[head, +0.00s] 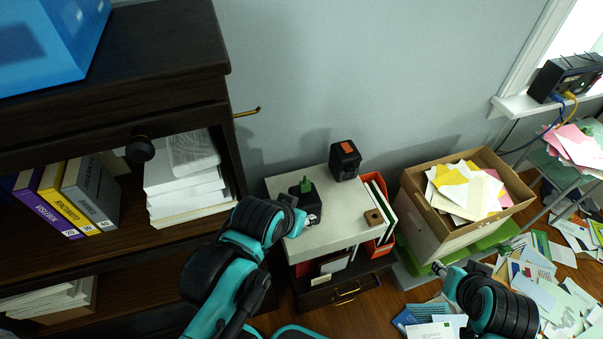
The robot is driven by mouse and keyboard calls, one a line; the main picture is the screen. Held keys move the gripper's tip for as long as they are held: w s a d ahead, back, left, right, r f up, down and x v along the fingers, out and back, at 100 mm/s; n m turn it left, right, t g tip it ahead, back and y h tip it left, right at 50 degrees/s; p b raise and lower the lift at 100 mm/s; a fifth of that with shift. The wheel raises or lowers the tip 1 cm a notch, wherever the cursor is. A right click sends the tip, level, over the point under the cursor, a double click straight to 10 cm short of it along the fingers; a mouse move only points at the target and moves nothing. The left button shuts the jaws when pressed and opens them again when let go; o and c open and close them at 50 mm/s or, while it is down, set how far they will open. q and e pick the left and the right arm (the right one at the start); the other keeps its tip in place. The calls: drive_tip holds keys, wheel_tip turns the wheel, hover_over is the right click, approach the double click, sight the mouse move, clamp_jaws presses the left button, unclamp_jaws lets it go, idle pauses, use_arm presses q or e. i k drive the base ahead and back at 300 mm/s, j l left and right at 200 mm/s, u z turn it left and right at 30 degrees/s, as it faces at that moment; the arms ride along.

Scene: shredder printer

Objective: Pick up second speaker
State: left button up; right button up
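A black box-shaped speaker (345,161) with an orange-red patch on top stands upright at the back right of a small light-topped cabinet (345,230). My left arm reaches in from below, and my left gripper (301,212) is over the left part of the cabinet top. A dark shape with a green piece (305,190) is right at it; I cannot tell whether this is a held thing or part of the gripper. The speaker is apart from my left gripper, to its right. My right gripper (442,268) is low at the right, in front of the cardboard box. Its fingers are unclear.
A small brown block (374,217) lies on the cabinet's right edge. Red folders (380,205) stand beside it. A cardboard box (425,225) full of paper stands to the right. A dark shelf (190,75) with books closes off the left. Papers (550,260) litter the floor at right.

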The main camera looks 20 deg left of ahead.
sight(310, 202)
drive_tip(key=u, duration=0.8)
drive_tip(key=l+u, duration=0.15)
drive_tip(key=l, duration=1.7)
